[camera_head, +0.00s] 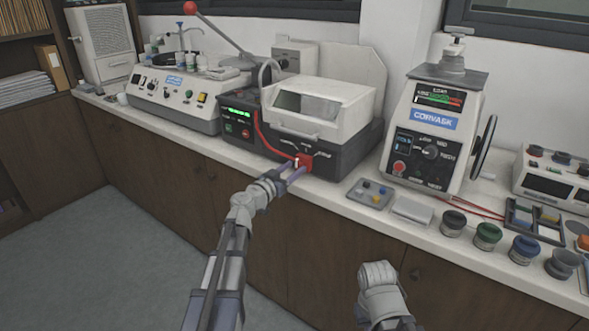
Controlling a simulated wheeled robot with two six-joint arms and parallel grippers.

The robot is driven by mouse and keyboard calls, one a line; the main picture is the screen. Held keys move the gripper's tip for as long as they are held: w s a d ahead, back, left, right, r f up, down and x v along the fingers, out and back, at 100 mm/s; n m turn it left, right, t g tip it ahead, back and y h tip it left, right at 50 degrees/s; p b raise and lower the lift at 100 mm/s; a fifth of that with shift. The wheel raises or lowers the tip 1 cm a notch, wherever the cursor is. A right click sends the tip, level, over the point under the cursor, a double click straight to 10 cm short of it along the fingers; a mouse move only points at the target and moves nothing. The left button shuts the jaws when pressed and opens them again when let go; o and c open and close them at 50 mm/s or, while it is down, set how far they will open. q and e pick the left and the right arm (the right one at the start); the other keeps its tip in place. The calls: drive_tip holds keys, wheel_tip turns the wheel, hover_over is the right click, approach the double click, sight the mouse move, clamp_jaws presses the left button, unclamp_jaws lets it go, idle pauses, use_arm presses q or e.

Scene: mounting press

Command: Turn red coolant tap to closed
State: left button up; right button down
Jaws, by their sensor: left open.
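The red coolant tap (304,161) is on the lower front of the dark-based machine with the white hood (315,105). A red hose runs down the machine's front to it. A pale mark shows on the tap, but its exact setting is too small to read. My left gripper (292,168) is open, with its two fingers reaching up to the tap, one towards each side. I cannot tell whether they touch it. My right arm (382,290) shows at the bottom, but its gripper fingers are not visible.
A grey polishing unit (175,95) stands to the left and the Corvask press (432,130) to the right on the white worktop. The floor at left is clear.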

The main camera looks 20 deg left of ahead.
use_arm(q)
drive_tip(key=shift+w+d, duration=0.15)
drive_tip(key=shift+w, duration=0.25)
clamp_jaws()
idle(0.4)
